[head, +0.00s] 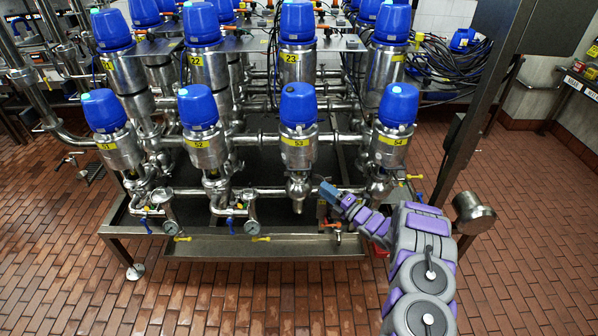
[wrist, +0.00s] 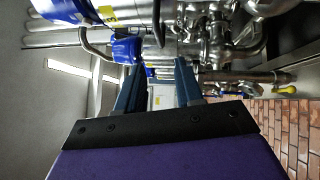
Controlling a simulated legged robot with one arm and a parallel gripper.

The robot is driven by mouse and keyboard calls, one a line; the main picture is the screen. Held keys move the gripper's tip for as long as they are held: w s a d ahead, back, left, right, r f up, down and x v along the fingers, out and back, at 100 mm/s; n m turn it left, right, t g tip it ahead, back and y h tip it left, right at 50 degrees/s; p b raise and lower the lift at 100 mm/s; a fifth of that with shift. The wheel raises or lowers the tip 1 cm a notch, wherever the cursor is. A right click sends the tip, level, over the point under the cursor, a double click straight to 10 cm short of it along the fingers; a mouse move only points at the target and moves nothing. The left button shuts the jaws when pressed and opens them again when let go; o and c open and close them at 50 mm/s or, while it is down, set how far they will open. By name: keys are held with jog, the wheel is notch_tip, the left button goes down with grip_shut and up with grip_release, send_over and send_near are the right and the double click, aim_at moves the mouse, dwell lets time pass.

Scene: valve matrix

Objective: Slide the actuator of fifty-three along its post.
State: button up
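The actuator of fifty-three (head: 298,112) is a steel cylinder with a blue cap and a yellow label, third from left in the front row. It stands upright above its narrower steel post (head: 298,186). My gripper (head: 327,190) is low and to the right of this post, apparently apart from it. In the wrist view my gripper (wrist: 160,68) shows two blue fingers spread with a gap between them and nothing held. Blue caps and steel bodies appear sideways beyond the fingers; I cannot tell which one is fifty-three there.
Actuators fifty-two (head: 198,108) and fifty-four (head: 397,106) stand on either side. Pipes and gauges (head: 251,227) crowd the low front of the steel frame. A dark upright post (head: 486,110) stands at right. The brick floor (head: 530,240) at right is free.

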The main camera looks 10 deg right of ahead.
aim_at(299, 170)
jog(key=b+x, duration=0.2)
jog(key=x, duration=1.2)
jog(key=shift+r, duration=0.1)
jog(key=shift+c, duration=0.5)
grip_shut()
